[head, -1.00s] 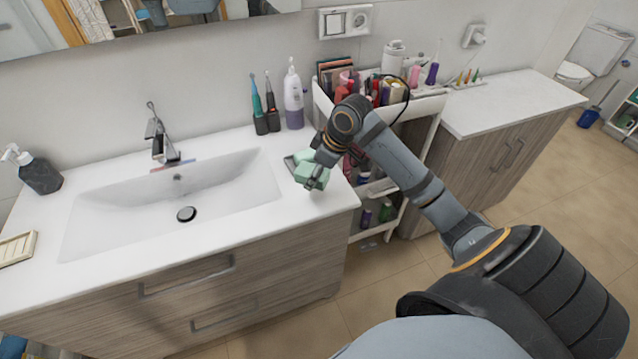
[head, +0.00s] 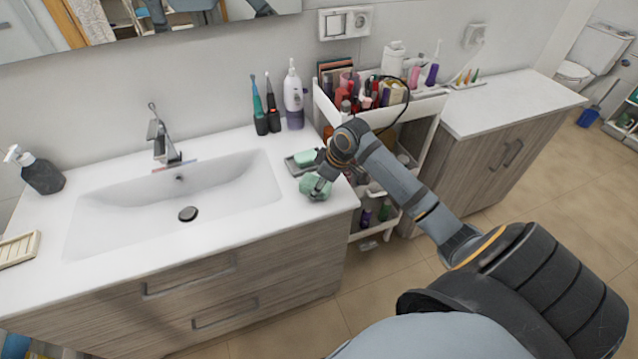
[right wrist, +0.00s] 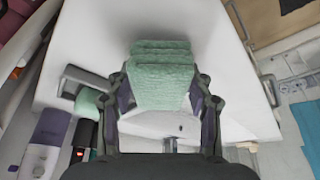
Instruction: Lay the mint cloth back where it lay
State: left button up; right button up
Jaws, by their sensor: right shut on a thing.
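The mint cloth (head: 314,187) is a folded, layered bundle over the right front corner of the white counter, in front of a grey tray. My right gripper (head: 322,183) is shut on it. In the right wrist view the cloth (right wrist: 163,75) sits between the two fingers of my right gripper (right wrist: 162,98), its folded layers showing. I cannot tell whether the cloth touches the counter. My left gripper is in neither view.
The grey tray (head: 292,168) holds a mint soap-like piece (head: 305,157). Toothbrushes (head: 266,110) and a white-purple bottle (head: 294,97) stand behind. The sink basin (head: 120,215) lies left. A loaded cart (head: 432,107) stands right. The counter's front edge is close to the cloth.

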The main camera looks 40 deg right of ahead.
jog(key=shift+f, duration=0.35)
jog(key=o, duration=1.3)
jog(key=v, duration=1.3)
jog(key=shift+w+a+r+b, duration=0.15)
jog(key=shift+b, duration=0.15)
